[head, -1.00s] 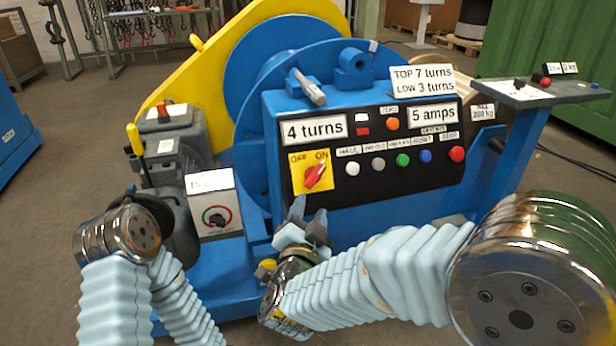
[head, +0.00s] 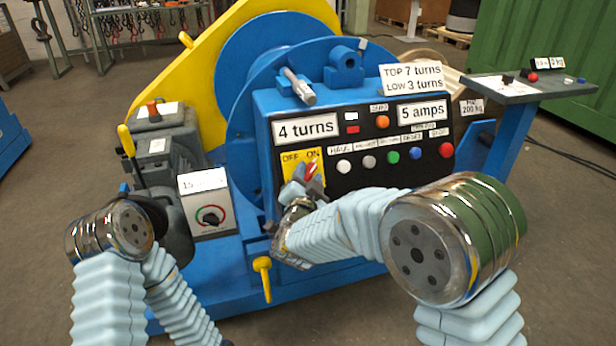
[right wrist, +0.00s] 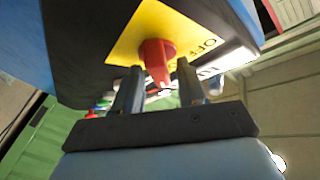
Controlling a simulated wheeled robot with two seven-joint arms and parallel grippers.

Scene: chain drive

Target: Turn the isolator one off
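The isolator is a red rotary knob (head: 311,171) on a yellow plate (head: 289,166) marked OFF on the left and ON on the right. It sits at the left of the black control panel, and its handle tilts towards ON. My right gripper (head: 304,186) is at the plate and partly covers it. In the right wrist view the open fingers (right wrist: 160,80) stand on either side of the red knob (right wrist: 155,58), with gaps showing. The yellow plate (right wrist: 190,35) is just beyond the fingertips. My left arm is at the lower left; its gripper's fingers cannot be made out.
White, grey, green, blue and red buttons (head: 445,150) run along the panel to the right of the isolator. A dial box (head: 207,205) stands to the left. A yellow-handled valve (head: 263,270) is below the right gripper. A side table (head: 530,90) stands at the right.

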